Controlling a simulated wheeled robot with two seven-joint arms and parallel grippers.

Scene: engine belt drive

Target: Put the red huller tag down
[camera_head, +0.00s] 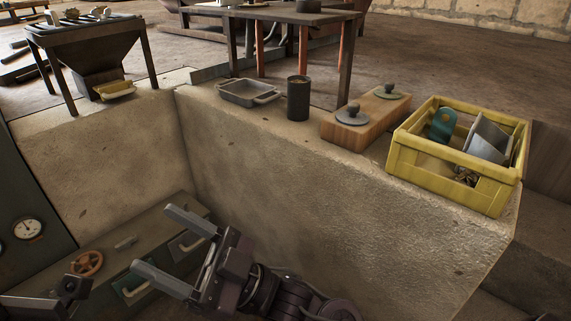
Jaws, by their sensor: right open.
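I cannot make out a red huller tag in this view. My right gripper (152,238) is open, with two grey fingers pointing left and apart. Nothing shows between its fingers. It is in front of the stone ledge's wall, over the low bench with drawers (150,240). My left gripper (68,290) shows only in part as a dark shape at the lower left; its jaws are unclear.
On the stone ledge (225,125) are a grey tray (248,93), a dark cup (298,98), a wooden block with two knobbed lids (362,120) and a yellow crate (405,160) holding teal and grey parts. A hopper (95,60) stands left. A reddish handwheel (86,263) and gauge (27,229) are lower left.

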